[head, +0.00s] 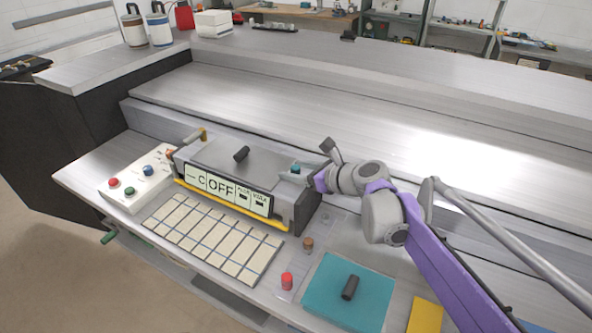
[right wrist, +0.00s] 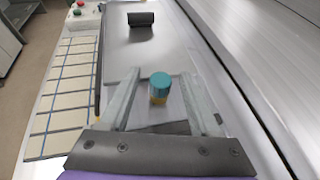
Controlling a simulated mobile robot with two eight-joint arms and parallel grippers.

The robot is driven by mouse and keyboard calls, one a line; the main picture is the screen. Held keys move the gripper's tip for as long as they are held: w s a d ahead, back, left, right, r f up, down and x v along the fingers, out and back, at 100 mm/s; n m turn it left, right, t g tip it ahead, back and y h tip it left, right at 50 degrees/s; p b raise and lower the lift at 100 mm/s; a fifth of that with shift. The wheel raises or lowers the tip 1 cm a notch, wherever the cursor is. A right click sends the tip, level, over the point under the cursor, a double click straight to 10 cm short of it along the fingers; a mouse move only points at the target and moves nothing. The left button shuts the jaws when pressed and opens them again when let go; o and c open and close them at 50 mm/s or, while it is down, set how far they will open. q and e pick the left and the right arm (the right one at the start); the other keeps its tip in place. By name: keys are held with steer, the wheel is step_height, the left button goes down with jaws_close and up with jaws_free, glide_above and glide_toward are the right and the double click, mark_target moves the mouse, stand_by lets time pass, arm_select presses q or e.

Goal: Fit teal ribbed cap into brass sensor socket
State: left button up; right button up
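The teal ribbed cap (head: 295,168) is at the right end of the grey control box, beside my right gripper. In the right wrist view the cap (right wrist: 160,79) stands upright on the yellow brass socket (right wrist: 158,99). How deep it sits cannot be told. My right gripper (right wrist: 160,76) is open, with one finger on each side of the cap and visible gaps between. In the head view the right gripper (head: 297,174) reaches in from the right over the box end. My left gripper is not in view.
The control box (head: 215,158) has an OFF panel and a dark handle (head: 241,153) on top. In front lie a tiled pad (head: 212,236), a red cap (head: 287,281), a brown cap (head: 307,243) and a teal mat (head: 325,298) bearing a dark cylinder (head: 350,287).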

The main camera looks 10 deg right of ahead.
steer(key=v, duration=1)
steer(key=shift+s+d+r, duration=0.2)
steer(key=shift+s+d, duration=0.05)
